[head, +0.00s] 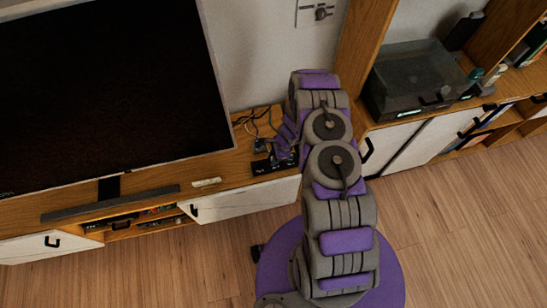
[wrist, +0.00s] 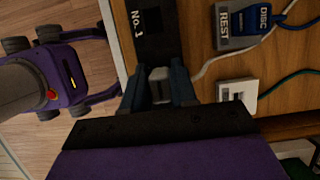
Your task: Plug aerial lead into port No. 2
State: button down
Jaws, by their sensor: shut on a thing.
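In the wrist view my gripper (wrist: 158,82) is shut on a small pale grey plug (wrist: 159,86), which I take to be the aerial lead's end; its cable is not clear. Just beyond the fingertips is a black box (wrist: 177,38) with a white label reading "No. 1". No "No. 2" label shows, and I cannot tell whether the plug touches the box. In the head view the black box (head: 262,167) sits at the front edge of the wooden TV unit (head: 238,177). My gripper (head: 284,151) is low beside it, partly hidden by my arm.
A grey "REST" block (wrist: 238,25) holds a blue "DISC" plug (wrist: 264,14). A white socket block (wrist: 237,91) with a teal cable is nearby. A pale cable crosses the wood.

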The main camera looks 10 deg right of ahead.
jog(key=shift+f, duration=0.65)
jog(key=c, duration=0.8)
grip_release()
jog(key=p+v, duration=0.2)
jog(key=v, duration=1.5)
jog(key=shift+d+r, duration=0.1)
